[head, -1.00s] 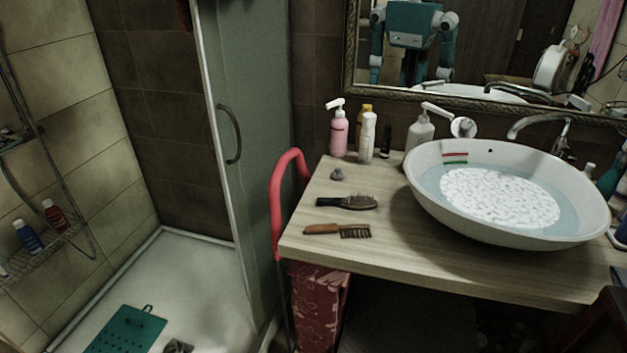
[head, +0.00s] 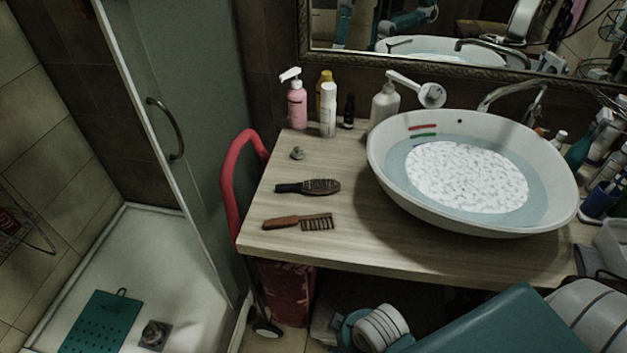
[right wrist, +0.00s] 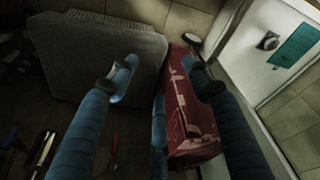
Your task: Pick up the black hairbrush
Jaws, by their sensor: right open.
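The black hairbrush (head: 321,187) lies flat on the wooden counter, its dark handle pointing left and its bristled oval head to the right. It sits between a small grey knob-like object and a brown comb. My right arm crosses the lower right of the head view. My left gripper is not in view.
The brown comb (head: 299,222) lies in front of the brush. A white basin (head: 383,192) fills the counter's right side. Bottles, including a pink one (head: 297,106), stand behind. A red curved handle (head: 229,180) rises at the left edge. A red patterned bag (right wrist: 190,110) is below.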

